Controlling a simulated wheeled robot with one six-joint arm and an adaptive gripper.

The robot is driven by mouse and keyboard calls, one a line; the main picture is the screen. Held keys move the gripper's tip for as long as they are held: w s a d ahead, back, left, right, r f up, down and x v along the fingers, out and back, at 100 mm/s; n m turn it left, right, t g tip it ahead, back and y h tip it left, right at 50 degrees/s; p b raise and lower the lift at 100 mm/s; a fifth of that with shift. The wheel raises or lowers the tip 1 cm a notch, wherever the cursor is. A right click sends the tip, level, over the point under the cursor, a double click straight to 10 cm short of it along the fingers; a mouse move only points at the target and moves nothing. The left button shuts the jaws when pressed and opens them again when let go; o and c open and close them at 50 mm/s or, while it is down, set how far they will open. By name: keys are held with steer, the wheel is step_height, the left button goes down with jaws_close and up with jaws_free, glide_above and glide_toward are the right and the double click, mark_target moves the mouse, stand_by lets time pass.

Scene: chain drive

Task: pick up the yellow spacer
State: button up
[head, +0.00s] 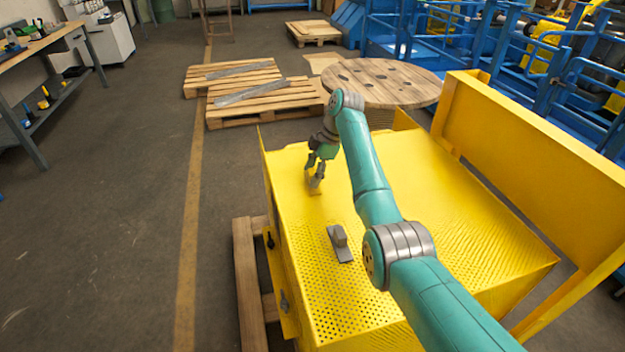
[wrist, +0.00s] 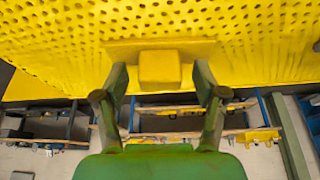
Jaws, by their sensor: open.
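The yellow spacer (wrist: 160,70) is a small block on a flat, wider plate, and it sits on the perforated yellow surface. In the head view the spacer (head: 314,187) is small at the far left part of that surface and partly hidden by my fingers. My gripper (head: 316,178) points down over it. In the wrist view my gripper (wrist: 160,76) is open, with one finger on each side of the block and a gap on both sides. I cannot tell how far the fingertips are above the plate.
A raised yellow panel (head: 540,150) stands along the right side. Wooden pallets (head: 262,100) and a cable reel (head: 385,80) lie behind. The surface around the spacer is clear.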

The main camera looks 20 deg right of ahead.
steer(key=shift+f, duration=0.1)
steer(key=c, duration=1.3)
steer(key=shift+c, duration=0.2)
